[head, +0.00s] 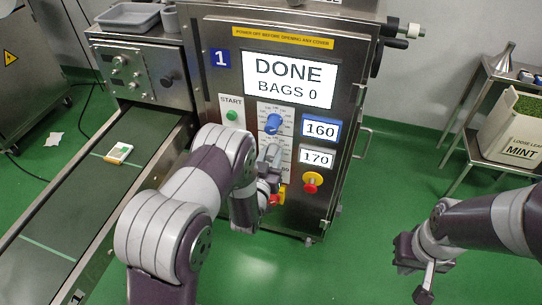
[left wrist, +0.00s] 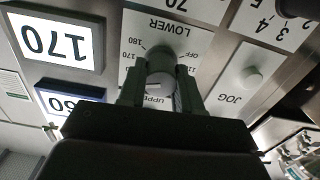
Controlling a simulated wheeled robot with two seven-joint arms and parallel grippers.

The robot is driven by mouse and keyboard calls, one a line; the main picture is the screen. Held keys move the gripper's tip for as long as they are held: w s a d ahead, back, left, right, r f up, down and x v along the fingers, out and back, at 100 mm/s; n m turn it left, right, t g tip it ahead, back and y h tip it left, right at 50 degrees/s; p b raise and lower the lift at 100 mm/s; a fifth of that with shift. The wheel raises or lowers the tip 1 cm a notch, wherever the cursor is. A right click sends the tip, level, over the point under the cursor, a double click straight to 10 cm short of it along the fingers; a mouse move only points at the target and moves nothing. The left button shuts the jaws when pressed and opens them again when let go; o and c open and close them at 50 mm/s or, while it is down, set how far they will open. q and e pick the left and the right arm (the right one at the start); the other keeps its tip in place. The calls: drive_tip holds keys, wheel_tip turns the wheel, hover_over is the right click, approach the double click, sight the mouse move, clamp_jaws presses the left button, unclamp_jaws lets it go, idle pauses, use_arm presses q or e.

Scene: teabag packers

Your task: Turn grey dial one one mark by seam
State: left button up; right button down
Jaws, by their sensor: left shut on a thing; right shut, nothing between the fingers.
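The grey dial (left wrist: 160,72) sits on the front panel of machine 1, on a white scale plate with numbers and OFF; it shows upside down in the left wrist view. My left gripper (left wrist: 160,88) is shut on the dial, one finger on each side. In the head view my left gripper (head: 270,165) is at the panel just below the blue dial (head: 273,123), and the grey dial is largely hidden there. The white 170 display (head: 316,157) is beside it. My right gripper (head: 424,292) is shut and empty, away from the machine at the lower right.
The screen (head: 289,81) reads DONE, BAGS 0. The blue-framed 160 display (head: 320,130), green START button (head: 231,115) and red emergency knob (head: 312,181) are close by. A conveyor (head: 75,195) with a small packet (head: 118,153) runs at left. Green floor is free at right.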

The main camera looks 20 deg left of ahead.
use_arm(q)
drive_tip(key=shift+n, duration=1.1)
drive_tip(key=o, duration=1)
drive_tip(key=s, duration=0.4)
drive_tip(key=s+p, duration=0.1)
drive_tip(key=s, duration=0.3)
drive_tip(key=s+p, duration=0.1)
drive_tip(key=s, duration=0.3)
drive_tip(key=shift+s+a, duration=0.25)
drive_tip(key=shift+s, duration=0.15)
drive_tip(key=shift+f, duration=0.15)
